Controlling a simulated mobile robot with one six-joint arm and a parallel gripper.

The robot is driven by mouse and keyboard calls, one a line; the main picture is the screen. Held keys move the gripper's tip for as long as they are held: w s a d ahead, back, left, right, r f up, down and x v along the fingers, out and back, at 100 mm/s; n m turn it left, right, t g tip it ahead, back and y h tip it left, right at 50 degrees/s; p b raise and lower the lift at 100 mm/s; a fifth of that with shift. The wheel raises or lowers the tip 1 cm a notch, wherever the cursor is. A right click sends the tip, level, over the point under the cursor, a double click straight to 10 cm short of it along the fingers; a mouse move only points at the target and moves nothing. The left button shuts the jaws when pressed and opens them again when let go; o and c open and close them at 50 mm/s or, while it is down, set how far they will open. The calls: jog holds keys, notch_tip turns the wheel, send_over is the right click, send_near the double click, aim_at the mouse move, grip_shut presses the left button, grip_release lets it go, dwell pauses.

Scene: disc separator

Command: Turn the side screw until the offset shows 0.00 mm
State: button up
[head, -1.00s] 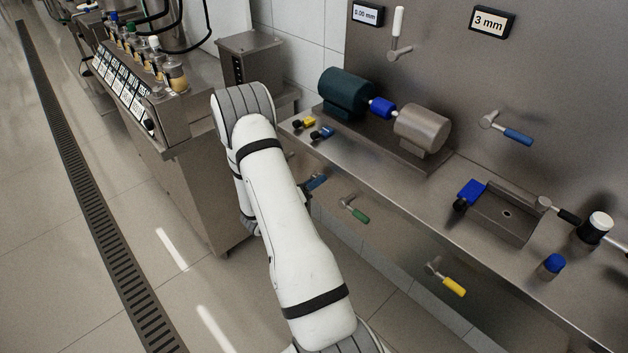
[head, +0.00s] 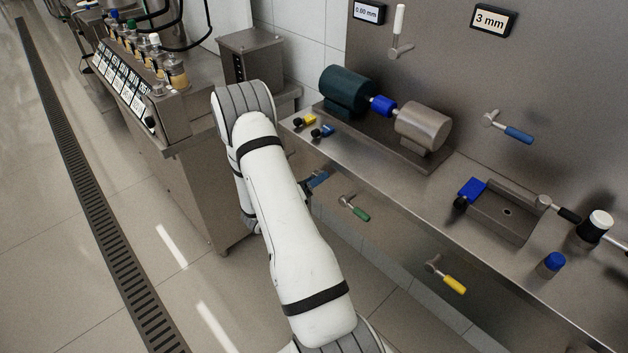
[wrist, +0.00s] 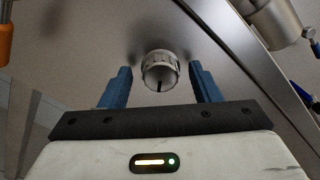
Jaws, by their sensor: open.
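The side screw appears as a round grey metal knob (wrist: 160,66) with a dark slot in its end, in the wrist view. My gripper (wrist: 160,82) is open, with one blue finger on each side of the knob and a visible gap on both sides. No contact shows. In the head view my white arm hides most of the gripper; a dark blue part (head: 319,179), apparently a finger, shows beside the bench front. The offset display (head: 368,12) at the top is small; its digits look like 0.00 or 0.60 mm, and I cannot tell which.
A second display (head: 490,19) reads 3 mm. A green-handled lever (head: 355,209) and a yellow-handled lever (head: 447,280) stick out from the bench front. A dark green motor (head: 347,91) and a metal cylinder (head: 422,128) stand on the bench. The floor at left is clear.

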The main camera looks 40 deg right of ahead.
jog(key=a, duration=0.7)
jog(key=shift+s+a, duration=0.3)
jog(key=shift+a, duration=0.1)
jog(key=s+a+r+m+g+y+p, duration=0.1)
jog(key=s+a+r+m+g+y, duration=0.25)
jog(key=s+r+m, duration=0.35)
jog(key=s+a+r+m+g+y+p, duration=0.1)
jog(key=s+a+r+m+g+y, duration=0.15)
jog(key=s+r+m+y, duration=0.4)
jog(key=s+a+r+m+t+y+p, duration=0.1)
jog(key=s+a+r+m+t+y, duration=0.1)
jog(key=a+r+m, duration=0.4)
jog(key=s+a+r+m+t+y, duration=0.3)
jog(key=a+r+m+t+y, duration=0.2)
jog(key=a+m, duration=0.3)
jog(key=a+r+y, duration=0.1)
jog(key=a, duration=0.1)
jog(key=shift+s+a+r+p, duration=0.15)
jog(key=shift+s+a+p, duration=0.05)
jog(key=shift+a+p, duration=0.2)
